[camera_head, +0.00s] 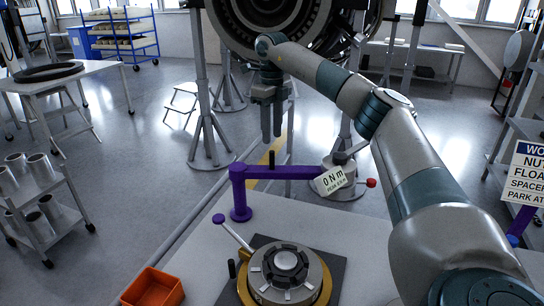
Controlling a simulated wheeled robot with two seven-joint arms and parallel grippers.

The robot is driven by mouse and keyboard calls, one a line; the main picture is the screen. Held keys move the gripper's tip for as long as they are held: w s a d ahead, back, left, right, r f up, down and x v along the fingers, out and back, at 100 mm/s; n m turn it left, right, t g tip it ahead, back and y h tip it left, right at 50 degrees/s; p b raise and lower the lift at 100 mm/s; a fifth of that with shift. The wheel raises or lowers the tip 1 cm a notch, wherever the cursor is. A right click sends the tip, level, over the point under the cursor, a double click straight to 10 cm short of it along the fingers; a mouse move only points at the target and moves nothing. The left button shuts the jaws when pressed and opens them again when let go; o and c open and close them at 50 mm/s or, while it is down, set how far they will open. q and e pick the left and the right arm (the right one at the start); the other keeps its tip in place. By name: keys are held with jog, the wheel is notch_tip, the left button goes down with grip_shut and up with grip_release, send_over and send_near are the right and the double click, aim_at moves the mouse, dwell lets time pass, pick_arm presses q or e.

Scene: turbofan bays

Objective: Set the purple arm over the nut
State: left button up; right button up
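The purple arm (284,172) stands on a purple post (240,198) on the pale bench. It reaches right from the post and carries a head with a "0 N m" display (332,180) at its far end. A black upright peg (272,159) stands on the arm. A nut-like round part (287,262) sits in the middle of a grey and gold fixture (313,281) nearer me; the arm is behind it, not over it. My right gripper (271,138) points down above the peg, apart from it. Its fingers are empty with a narrow gap between. My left gripper is out of view.
A silver lever with a purple knob (219,218) sticks out left of the fixture. An orange bin (153,288) is at the bench's front left. A sign (529,174) stands at right. The large engine (300,22) is behind my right arm.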

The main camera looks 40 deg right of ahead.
aim_at(272, 168)
notch_tip(272, 168, down, 10)
jog(key=p, duration=0.2)
jog(key=shift+r+p, duration=0.1)
jog(key=shift+p, duration=0.3)
grip_shut()
